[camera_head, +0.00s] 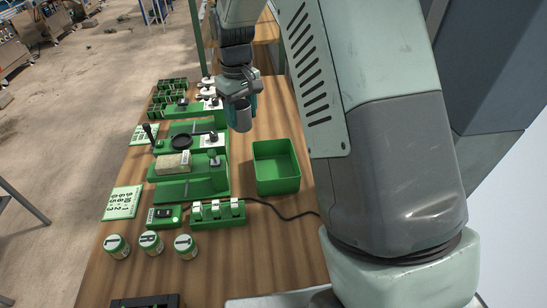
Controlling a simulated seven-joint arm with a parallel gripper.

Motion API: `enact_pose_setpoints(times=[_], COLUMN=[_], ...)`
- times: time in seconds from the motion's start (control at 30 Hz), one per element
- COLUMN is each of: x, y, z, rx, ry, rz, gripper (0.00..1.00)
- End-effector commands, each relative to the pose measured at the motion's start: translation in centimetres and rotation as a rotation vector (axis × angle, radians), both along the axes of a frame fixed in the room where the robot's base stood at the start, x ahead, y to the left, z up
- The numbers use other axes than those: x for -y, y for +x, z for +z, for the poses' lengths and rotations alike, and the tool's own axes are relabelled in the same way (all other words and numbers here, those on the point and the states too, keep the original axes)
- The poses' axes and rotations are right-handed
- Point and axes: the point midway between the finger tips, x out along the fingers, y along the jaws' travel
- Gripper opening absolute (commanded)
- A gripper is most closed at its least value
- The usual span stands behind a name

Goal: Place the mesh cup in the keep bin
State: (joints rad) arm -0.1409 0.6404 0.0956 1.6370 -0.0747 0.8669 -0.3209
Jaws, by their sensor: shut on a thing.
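My gripper (240,97) hangs from the arm above the middle of the table. It is shut on a grey cylindrical cup (242,119), which looks like the mesh cup. The cup is held roughly upright, in the air. A green open-topped bin (276,186), which looks like the keep bin, stands on the table to the right of and nearer than the cup. The inside of the bin looks empty. The fingers partly cover the upper part of the cup.
A green seeder station (190,188) stands left of the bin. A green block with white switches (217,213) and a black cable lies in front. Several small jars (151,243) stand at the near left. My arm fills the right side. Bare wood lies around the bin.

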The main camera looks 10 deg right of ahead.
Motion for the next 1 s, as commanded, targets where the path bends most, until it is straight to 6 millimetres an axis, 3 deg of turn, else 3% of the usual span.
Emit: enact_pose_setpoints(times=[0.1, 0.37, 0.7, 1.0], x=[3.7, 8.9, 8.7, 8.7], y=[0.7, 1.2, 1.1, 1.1], z=[0.0, 0.0, -7.2, -12.4], rx=[0.000, 0.000, -0.007, -0.005], ry=[0.000, 0.000, -0.001, 0.000], rz=[-0.083, -0.198, -0.195, -0.195], gripper=[0.20, 0.20, 0.20, 0.20])
